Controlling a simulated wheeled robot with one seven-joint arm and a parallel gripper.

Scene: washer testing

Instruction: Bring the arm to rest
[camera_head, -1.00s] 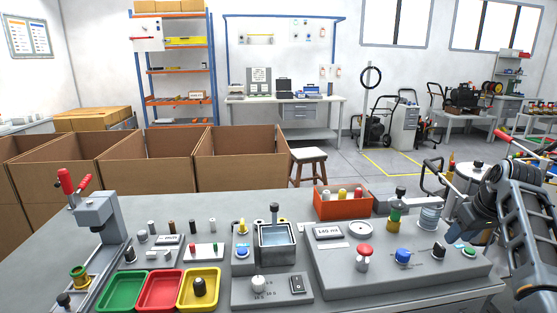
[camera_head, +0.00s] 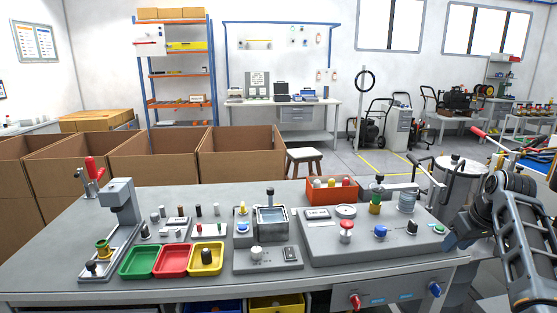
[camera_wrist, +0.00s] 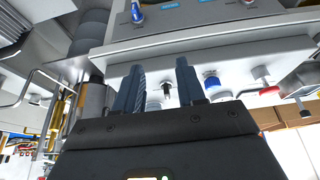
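My arm (camera_head: 528,240) is folded at the right edge in the head view. My gripper (camera_head: 452,241) shows only in part there, low beside the right end of the grey workbench (camera_head: 60,262). In the wrist view my gripper (camera_wrist: 158,68) has its two dark fingers apart, with nothing held between them. The wrist view is turned over, with the bench's control panel (camera_wrist: 215,62) behind the fingers. I cannot tell the exact gap between my gripper and the bench.
The bench holds a press (camera_head: 122,205), green, red and yellow trays (camera_head: 172,262), a tank (camera_head: 272,226) and a panel with buttons (camera_head: 320,244). A metal drum (camera_head: 458,172) stands behind my arm. Open cardboard boxes (camera_head: 240,165) stand behind the bench.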

